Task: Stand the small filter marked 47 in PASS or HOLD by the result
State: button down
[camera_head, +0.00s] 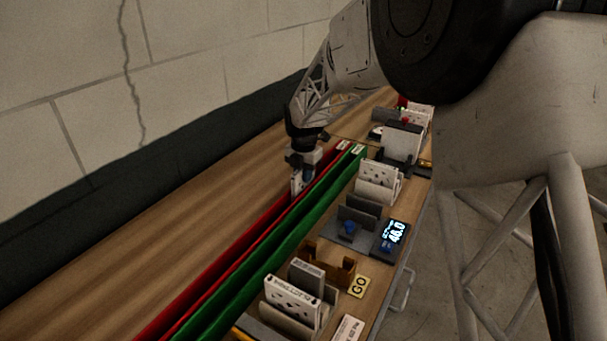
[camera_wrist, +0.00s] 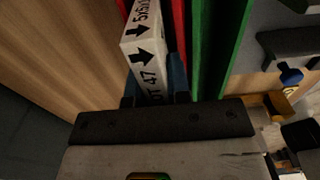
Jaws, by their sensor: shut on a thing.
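The small filter (camera_wrist: 147,60) is a white box edge with black arrows and the mark 47. My gripper (camera_head: 304,176) is shut on it, with blue fingers on both sides of it in the wrist view (camera_wrist: 153,90). The filter (camera_head: 296,183) is upright at the red channel (camera_head: 250,229); whether it touches the channel floor is hidden. The green channel (camera_head: 270,250) runs alongside on the right. White tags sit at the far ends of both channels, too small to read.
Right of the channels stand a lit display (camera_head: 396,233) reading about 46.0, a brown holder (camera_head: 331,262), a yellow GO card (camera_head: 358,286), and racks with white filters (camera_head: 291,300). Bare wood (camera_head: 130,250) lies left of the channels, before the wall.

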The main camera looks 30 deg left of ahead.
jog(key=shift+f, duration=0.1)
jog(key=c, duration=1.1)
grip_release()
notch_tip(320, 180, up, 12)
jog(key=shift+r, duration=0.1)
dwell(0.5)
